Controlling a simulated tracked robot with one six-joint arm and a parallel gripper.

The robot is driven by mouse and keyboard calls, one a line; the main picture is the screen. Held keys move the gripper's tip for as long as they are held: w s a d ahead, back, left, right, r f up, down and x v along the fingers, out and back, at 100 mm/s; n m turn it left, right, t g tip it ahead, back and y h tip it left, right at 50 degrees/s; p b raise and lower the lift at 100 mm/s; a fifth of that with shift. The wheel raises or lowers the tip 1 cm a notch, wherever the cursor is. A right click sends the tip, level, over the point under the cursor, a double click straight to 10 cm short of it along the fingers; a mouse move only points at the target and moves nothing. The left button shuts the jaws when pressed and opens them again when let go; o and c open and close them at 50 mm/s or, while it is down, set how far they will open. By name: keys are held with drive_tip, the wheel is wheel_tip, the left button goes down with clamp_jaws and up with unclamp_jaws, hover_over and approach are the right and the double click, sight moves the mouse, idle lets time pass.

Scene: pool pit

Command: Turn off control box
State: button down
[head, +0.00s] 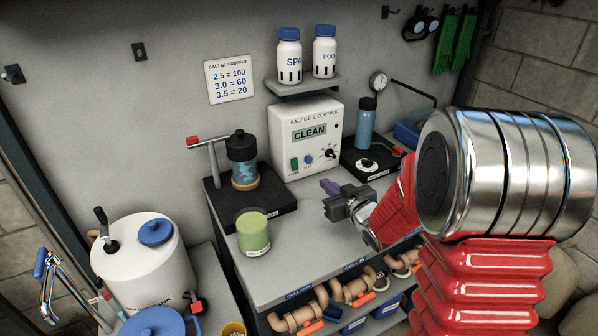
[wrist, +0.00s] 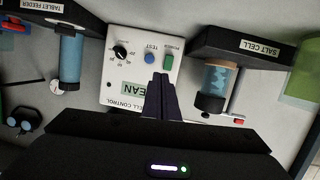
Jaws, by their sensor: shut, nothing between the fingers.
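The control box (head: 307,143) is a white box against the back wall, labelled salt cell control, and its display (head: 310,132) reads CLEAN. On its front are a green power switch (head: 294,164), a blue test button (head: 309,160) and a black dial (head: 329,154). My gripper (head: 329,186) is shut and empty, in front of the box and apart from it in the head view. The wrist view shows the box upside down, with my shut fingertips (wrist: 161,77) near the green switch (wrist: 168,62) and blue button (wrist: 149,58). The fingers hide part of the display.
The salt cell stand (head: 249,195) with its red-tipped handle is left of the box; the tablet feeder stand (head: 370,160) is right. A green-filled cup (head: 252,231) stands on the front of the bench. A shelf (head: 303,87) with two bottles hangs above the box.

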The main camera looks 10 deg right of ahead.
sight(295, 168)
drive_tip(key=shift+w+a+f+t+y, duration=0.15)
drive_tip(key=shift+a+f+y, duration=0.1)
drive_tip(key=shift+f+y, duration=0.2)
drive_tip(key=shift+w+a+f+t+y, duration=0.15)
drive_tip(key=shift+a+f+y, duration=0.15)
drive_tip(key=shift+f, duration=0.25)
drive_tip(key=x, duration=1.4)
drive_tip(key=shift+w+f, duration=0.1)
drive_tip(key=v, duration=1.4)
drive_tip(key=shift+f, duration=0.1)
